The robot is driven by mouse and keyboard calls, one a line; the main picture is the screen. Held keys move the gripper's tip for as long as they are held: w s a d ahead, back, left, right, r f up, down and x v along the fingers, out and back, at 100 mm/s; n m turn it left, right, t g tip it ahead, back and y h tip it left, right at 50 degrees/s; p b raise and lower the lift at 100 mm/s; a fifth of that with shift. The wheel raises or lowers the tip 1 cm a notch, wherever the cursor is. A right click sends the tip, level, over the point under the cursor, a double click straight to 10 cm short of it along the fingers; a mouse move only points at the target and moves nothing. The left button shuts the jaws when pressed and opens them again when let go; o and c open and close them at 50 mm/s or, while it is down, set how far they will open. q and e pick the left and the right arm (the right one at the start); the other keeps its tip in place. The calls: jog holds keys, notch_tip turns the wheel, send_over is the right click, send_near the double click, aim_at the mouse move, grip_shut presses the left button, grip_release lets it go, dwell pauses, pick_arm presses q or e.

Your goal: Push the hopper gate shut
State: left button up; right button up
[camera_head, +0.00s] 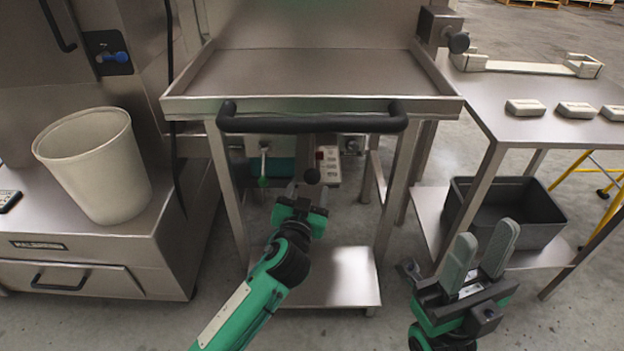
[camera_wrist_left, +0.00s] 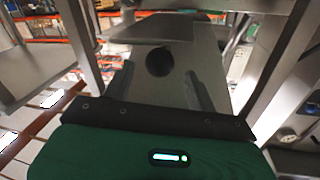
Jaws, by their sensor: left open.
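The steel hopper (camera_head: 320,72) is a wide open tray on legs, with a thick black bar handle (camera_head: 312,122) along its front. Below the handle, a round black knob (camera_head: 312,176) shows just beyond my left gripper (camera_head: 303,190). In the left wrist view, the knob (camera_wrist_left: 160,62) lies ahead between the open fingers, in front of a grey metal surface; contact cannot be told. The gate plate itself is mostly hidden under the hopper, so its position is unclear. My right gripper (camera_head: 480,243) is open and empty, fingers upward, at the lower right.
A green-tipped lever (camera_head: 263,168) hangs left of the knob. A low steel shelf (camera_head: 335,277) lies below. A beige bin (camera_head: 95,165) stands on the left cabinet. A right table (camera_head: 535,130) holds pale blocks, with a dark crate (camera_head: 507,205) beneath.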

aim_at(311, 166)
pick_arm(q)
jog(key=shift+w+d+b, duration=0.15)
jog(key=shift+w+d, duration=0.05)
jog(key=shift+w, duration=0.65)
jog(key=shift+w+d+b, duration=0.15)
jog(key=shift+w, duration=0.7)
jog(key=shift+w+d+b, duration=0.15)
jog(key=shift+w+d, duration=0.05)
jog(key=shift+w, duration=0.65)
grip_shut()
jog(key=shift+w, duration=1.7)
jog(key=shift+a+r, duration=0.1)
jog(key=shift+r, duration=0.05)
